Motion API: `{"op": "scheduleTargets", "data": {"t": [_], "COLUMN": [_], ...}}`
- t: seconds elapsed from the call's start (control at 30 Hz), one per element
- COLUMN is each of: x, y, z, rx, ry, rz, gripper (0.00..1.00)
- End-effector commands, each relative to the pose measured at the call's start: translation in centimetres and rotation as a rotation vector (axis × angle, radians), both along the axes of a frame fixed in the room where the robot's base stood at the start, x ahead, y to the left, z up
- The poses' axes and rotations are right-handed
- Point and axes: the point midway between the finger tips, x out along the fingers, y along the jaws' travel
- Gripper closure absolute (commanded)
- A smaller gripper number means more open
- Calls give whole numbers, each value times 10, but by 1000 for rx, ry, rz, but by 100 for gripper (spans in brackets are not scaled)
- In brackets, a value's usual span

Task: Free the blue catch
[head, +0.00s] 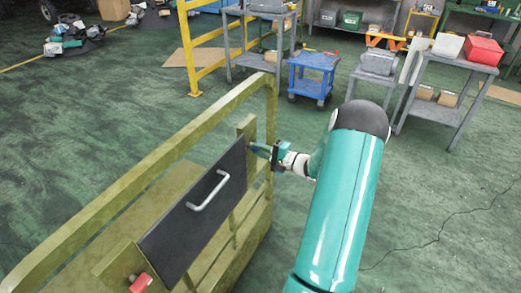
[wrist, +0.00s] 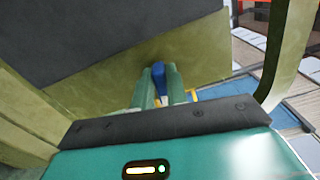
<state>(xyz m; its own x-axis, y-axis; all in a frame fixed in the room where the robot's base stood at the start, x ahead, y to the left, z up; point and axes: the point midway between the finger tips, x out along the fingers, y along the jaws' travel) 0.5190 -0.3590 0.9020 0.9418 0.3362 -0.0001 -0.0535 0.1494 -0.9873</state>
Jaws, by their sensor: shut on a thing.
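The blue catch (head: 257,147) is at the far upper corner of a dark panel (head: 190,222) on an olive frame (head: 262,112). In the wrist view the blue catch (wrist: 154,69) shows between my two teal fingers, against an olive plate. My gripper (head: 264,150) reaches it from the right in the head view. In the wrist view my gripper (wrist: 160,78) is shut on the blue catch, and the fingers hide part of it. A red catch (head: 141,283) sits at the panel's near lower corner. A silver handle (head: 208,191) is on the panel's face.
The frame's top rail (head: 140,172) runs along behind the panel. A yellow barrier (head: 196,50), a blue cart (head: 313,75) and grey tables with boxes stand farther back. The green floor right of the frame is clear apart from my arm.

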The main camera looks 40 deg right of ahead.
Motion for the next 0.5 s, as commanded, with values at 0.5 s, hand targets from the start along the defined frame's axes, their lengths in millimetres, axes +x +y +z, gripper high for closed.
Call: {"op": "scheduleTargets", "data": {"t": [0.5], "x": [-2], "y": [-1], "z": [-3], "rx": [-163], "ry": [-56], "rz": [-3], "gripper": [100]}}
